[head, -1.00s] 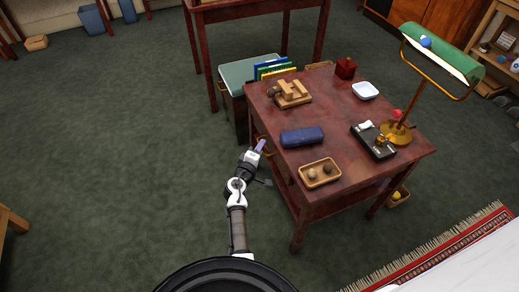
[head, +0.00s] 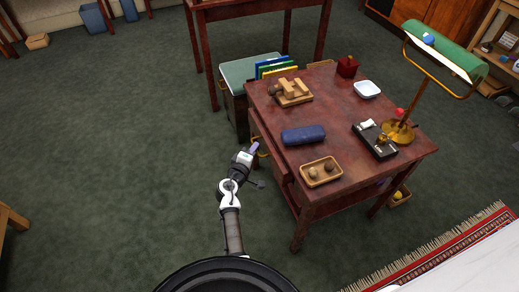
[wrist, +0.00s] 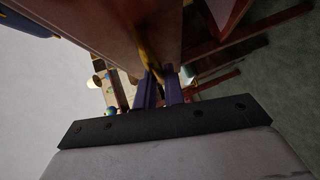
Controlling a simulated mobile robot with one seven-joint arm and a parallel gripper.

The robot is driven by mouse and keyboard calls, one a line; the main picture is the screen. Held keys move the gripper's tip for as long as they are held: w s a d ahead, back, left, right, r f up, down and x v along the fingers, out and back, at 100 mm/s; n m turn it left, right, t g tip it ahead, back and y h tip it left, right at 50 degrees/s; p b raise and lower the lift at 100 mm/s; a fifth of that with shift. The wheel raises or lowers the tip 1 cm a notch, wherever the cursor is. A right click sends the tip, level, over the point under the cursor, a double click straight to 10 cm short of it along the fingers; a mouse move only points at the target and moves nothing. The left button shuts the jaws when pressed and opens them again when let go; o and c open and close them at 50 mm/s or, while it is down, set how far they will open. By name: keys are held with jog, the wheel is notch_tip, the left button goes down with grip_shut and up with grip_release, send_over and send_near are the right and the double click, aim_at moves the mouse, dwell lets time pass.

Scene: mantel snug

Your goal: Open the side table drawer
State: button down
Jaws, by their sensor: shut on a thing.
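The side table (head: 345,135) is dark red wood and stands right of my arm in the head view. Its drawer (head: 283,168) is on the left side and sticks out a little from under the top. My gripper (head: 254,148) is at that drawer front, shut on the brass-coloured handle. In the wrist view the two purple fingers (wrist: 160,88) close around the handle (wrist: 149,58), beside the brown drawer front (wrist: 125,30). The inside of the drawer is not visible.
On the table top are a blue case (head: 303,134), a small tray with balls (head: 321,172), a wooden block piece (head: 292,93), a white dish (head: 367,89) and a green lamp (head: 445,55). Carpet left of my arm is clear.

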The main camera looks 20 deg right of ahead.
jog(key=a+b, duration=0.3)
jog(key=a, duration=1.2)
jog(key=shift+s+a+b, duration=0.25)
jog(key=shift+a+b, duration=0.05)
jog(key=shift+b, duration=0.05)
jog(key=c, duration=1.5)
grip_release()
jog(key=p+v, duration=0.2)
jog(key=v, duration=1.1)
jog(key=shift+s+a+p, duration=0.25)
jog(key=shift+s+p, duration=0.1)
